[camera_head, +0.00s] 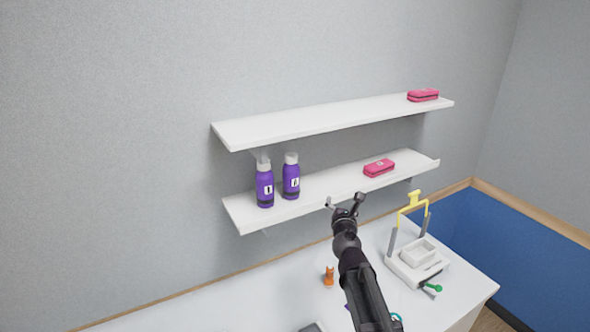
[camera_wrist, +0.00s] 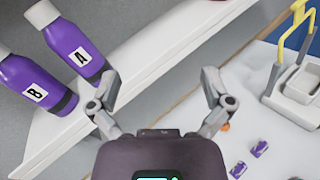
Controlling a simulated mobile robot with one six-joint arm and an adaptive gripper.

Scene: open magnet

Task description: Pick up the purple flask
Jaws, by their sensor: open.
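Two purple flasks with pale caps and white labels stand upright side by side on the lower shelf (camera_head: 330,190). The left flask (camera_head: 265,188) is labelled B in the wrist view (camera_wrist: 34,87). The right flask (camera_head: 291,180) is labelled A there (camera_wrist: 76,54). My gripper (camera_head: 345,201) is in front of the lower shelf, to the right of both flasks and apart from them. In the wrist view my gripper (camera_wrist: 160,78) has its two fingers spread wide with nothing between them. Flask A is just left of its left finger.
A pink case (camera_head: 379,168) lies on the lower shelf, right of the flasks; another pink case (camera_head: 423,95) is on the upper shelf (camera_head: 330,118). The white table (camera_head: 240,305) below holds an orange item (camera_head: 329,277), small purple items (camera_wrist: 260,148) and a yellow-handled device (camera_head: 417,265).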

